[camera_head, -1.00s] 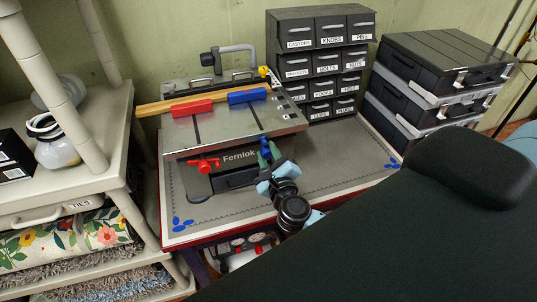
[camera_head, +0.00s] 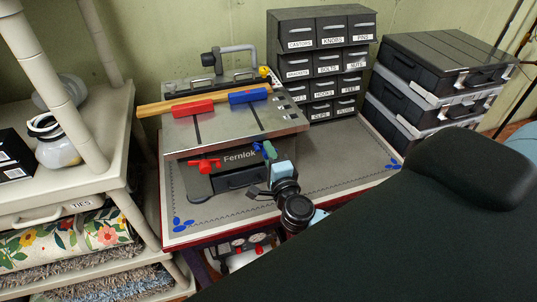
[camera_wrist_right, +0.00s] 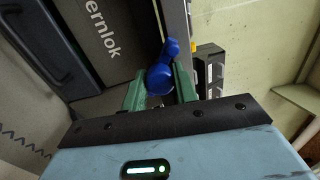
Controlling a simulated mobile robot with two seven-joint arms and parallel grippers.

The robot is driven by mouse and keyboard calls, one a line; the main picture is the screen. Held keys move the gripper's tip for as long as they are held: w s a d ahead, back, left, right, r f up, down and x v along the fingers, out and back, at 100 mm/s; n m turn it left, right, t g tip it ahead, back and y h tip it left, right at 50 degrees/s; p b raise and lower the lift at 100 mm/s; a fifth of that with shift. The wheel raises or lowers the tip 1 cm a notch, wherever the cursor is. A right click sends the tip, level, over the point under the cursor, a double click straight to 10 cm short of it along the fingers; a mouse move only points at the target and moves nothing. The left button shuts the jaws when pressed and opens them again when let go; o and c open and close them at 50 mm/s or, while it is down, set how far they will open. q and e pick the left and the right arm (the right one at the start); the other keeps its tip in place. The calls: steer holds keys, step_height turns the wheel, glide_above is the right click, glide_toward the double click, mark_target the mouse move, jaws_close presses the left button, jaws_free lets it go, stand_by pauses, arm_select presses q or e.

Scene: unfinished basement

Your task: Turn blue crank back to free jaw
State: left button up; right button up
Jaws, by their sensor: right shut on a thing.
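My right gripper (camera_head: 265,150) is at the bench's front right. In the right wrist view, its green fingers (camera_wrist_right: 160,86) are shut on the blue crank's rounded knob (camera_wrist_right: 160,75). My left gripper is not in view.
Labelled drawers (camera_head: 328,62) stand behind on the right, beside stacked black cases (camera_head: 440,75). A cream shelf (camera_head: 85,165) is close on the left. The mat (camera_head: 345,165) is clear right of the bench.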

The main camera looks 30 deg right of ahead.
steer(key=shift+d+f+n, duration=0.15)
steer(key=shift+n, duration=0.15)
stand_by(0.4)
steer(key=o, duration=0.9)
steer(key=shift+s, duration=0.1)
steer(key=shift+o, duration=0.3)
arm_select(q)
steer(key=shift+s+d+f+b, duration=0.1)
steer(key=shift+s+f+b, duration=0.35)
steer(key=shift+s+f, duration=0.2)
arm_select(e)
steer(key=v, duration=0.7)
steer(key=shift+s, duration=0.4)
